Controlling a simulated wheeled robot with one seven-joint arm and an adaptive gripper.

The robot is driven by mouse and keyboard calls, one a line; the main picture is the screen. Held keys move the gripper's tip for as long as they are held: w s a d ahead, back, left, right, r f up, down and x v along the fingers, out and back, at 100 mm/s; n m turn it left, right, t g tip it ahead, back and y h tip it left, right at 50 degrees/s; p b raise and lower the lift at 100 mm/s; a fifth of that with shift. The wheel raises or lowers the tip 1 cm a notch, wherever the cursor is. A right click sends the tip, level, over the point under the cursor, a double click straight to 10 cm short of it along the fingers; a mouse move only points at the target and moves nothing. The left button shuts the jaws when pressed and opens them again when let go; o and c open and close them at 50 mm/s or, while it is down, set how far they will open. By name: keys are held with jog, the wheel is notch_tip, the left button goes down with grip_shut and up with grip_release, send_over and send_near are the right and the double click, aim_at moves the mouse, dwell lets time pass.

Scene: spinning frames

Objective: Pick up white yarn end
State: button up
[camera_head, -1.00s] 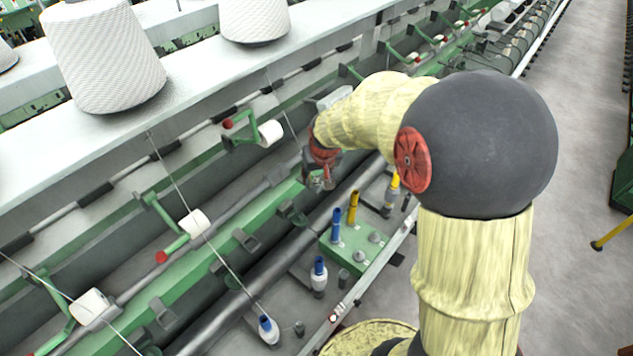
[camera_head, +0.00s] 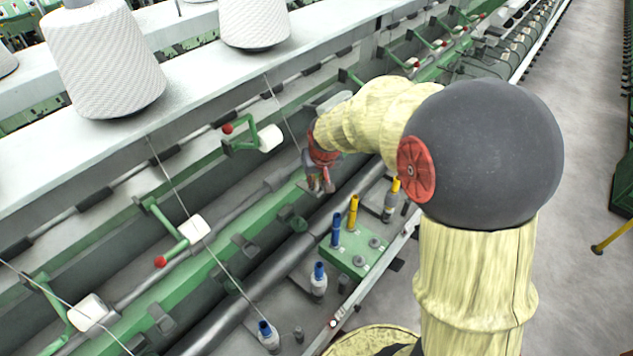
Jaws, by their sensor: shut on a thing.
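My gripper (camera_head: 320,184) is in the camera_head view near the middle, over the green rail of the spinning frame. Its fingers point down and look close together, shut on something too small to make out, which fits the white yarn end. A thin white yarn strand (camera_head: 283,116) runs down from the upper shelf toward my gripper. Its lower part is lost behind the gripper, so I cannot see the end itself.
A green block with a blue tube (camera_head: 336,229) and a yellow tube (camera_head: 352,211) stands just below my gripper. Blue-topped bobbins (camera_head: 318,280) stand to the lower left. White yarn cones (camera_head: 103,62) sit on the upper shelf.

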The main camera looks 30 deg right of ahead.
notch_tip(320, 180, up, 2)
jog(key=shift+r, duration=0.15)
jog(key=s+d+r+b, duration=0.1)
jog(key=s+d+r, duration=0.1)
jog(key=s+r, duration=0.8)
jog(key=s, duration=0.4)
jog(key=shift+d+b, duration=0.25)
jog(key=shift+b, duration=0.1)
